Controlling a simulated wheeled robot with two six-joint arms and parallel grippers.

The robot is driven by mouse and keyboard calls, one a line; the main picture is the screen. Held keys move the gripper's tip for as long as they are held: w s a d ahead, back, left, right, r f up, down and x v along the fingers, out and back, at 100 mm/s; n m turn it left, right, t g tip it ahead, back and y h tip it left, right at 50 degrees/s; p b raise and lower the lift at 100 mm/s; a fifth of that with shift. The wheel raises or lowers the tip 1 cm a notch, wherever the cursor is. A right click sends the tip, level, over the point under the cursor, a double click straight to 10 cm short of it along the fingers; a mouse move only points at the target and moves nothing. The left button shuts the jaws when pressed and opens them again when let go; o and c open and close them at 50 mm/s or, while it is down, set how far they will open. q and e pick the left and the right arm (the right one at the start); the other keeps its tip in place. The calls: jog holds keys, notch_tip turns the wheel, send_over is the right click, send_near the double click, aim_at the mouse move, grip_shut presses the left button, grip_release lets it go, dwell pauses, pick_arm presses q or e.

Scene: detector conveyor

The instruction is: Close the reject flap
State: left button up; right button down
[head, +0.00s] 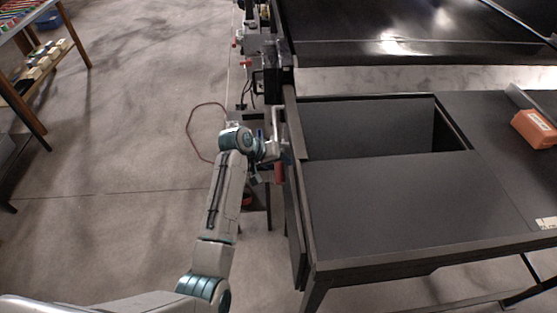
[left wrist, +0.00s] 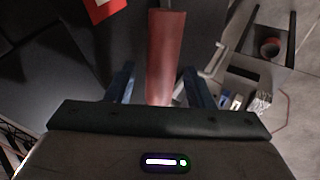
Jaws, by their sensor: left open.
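A dark table has a rectangular opening (head: 370,128) in its top; which panel is the reject flap I cannot tell for certain. A dark panel (head: 294,232) hangs along the table's left side. A red cylindrical grip (head: 279,173) is at that side, and it shows large in the left wrist view (left wrist: 164,50). My left gripper (head: 273,158) is at the grip, its two blue fingers open on either side of it in the left wrist view. Whether they touch it I cannot tell. My right gripper is not in view.
An orange box (head: 536,129) lies on the table's right part. A dark conveyor belt (head: 405,22) is behind the table. A shelf (head: 40,75) with small items stands at far left. The grey floor (head: 120,150) between is mostly clear, with a cable loop (head: 190,130) on it.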

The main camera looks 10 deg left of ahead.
pick_arm(q)
jog(key=shift+w+d+f, duration=0.15)
jog(key=shift+d+f, duration=0.05)
jog(key=shift+f, duration=0.15)
jog(key=shift+c, duration=0.2)
